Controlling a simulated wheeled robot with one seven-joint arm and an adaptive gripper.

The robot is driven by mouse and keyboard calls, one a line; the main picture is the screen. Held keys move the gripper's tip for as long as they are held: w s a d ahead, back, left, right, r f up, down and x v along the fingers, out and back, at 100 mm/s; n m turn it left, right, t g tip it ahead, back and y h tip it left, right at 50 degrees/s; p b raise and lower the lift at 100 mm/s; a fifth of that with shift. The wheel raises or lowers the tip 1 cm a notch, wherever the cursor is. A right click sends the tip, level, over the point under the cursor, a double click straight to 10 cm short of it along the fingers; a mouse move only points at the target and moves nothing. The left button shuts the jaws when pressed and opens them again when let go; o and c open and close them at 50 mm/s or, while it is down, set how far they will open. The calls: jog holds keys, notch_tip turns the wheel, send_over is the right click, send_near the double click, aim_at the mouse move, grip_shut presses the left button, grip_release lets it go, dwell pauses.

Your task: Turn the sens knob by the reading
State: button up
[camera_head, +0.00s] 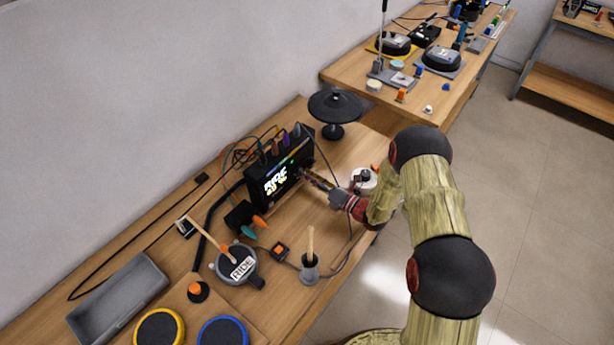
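A black box module (262,194) with a lit display stands on the near wooden table against the wall side. The sens knob cannot be made out; the fingers cover that part of the face. Whether the fingers touch or hold a knob, and how far apart they are, cannot be told.
A dark cymbal pad (336,104) stands behind the module, and a white round item (363,180) beside my wrist. A pad labelled RIDE (242,268), a cup with a stick (309,268) and a grey tray (118,295) lie nearer. Cables run around the module.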

jog(key=v, duration=1.1)
jog(key=shift+s+d, duration=0.3)
jog(key=shift+a+r, duration=0.15)
jog(key=shift+r, duration=0.15)
jog(key=s+a+r+n+g, duration=0.4)
jog(key=s+r+n+g, duration=0.1)
jog(key=r+n, duration=0.25)
jog(key=s+a+r+n+g, duration=0.3)
jog(key=s+r+n+g, duration=0.15)
jog(key=r+n, duration=0.35)
jog(key=s+d+r+n+g+h, duration=0.1)
jog(key=s+r+n+h, duration=0.15)
jog(key=s+n, duration=0.2)
jog(key=s+d+r+n+g+h, duration=0.1)
jog(key=s+r+n+h, duration=0.1)
jog(key=s+r+n, duration=0.3)
jog(key=s+d+r+n+t+h, duration=0.3)
jog(key=s+d+r+n+h, duration=0.1)
jog(key=d, duration=0.3)
jog(key=s+d+r+n+t+h, duration=0.3)
jog(key=s+d+r+n+h, duration=0.1)
jog(key=s+d+n, duration=0.3)
jog(key=shift+s+d+r+h, duration=0.3)
jog(key=shift+d+h, duration=0.35)
jog(key=shift+h, duration=0.2)
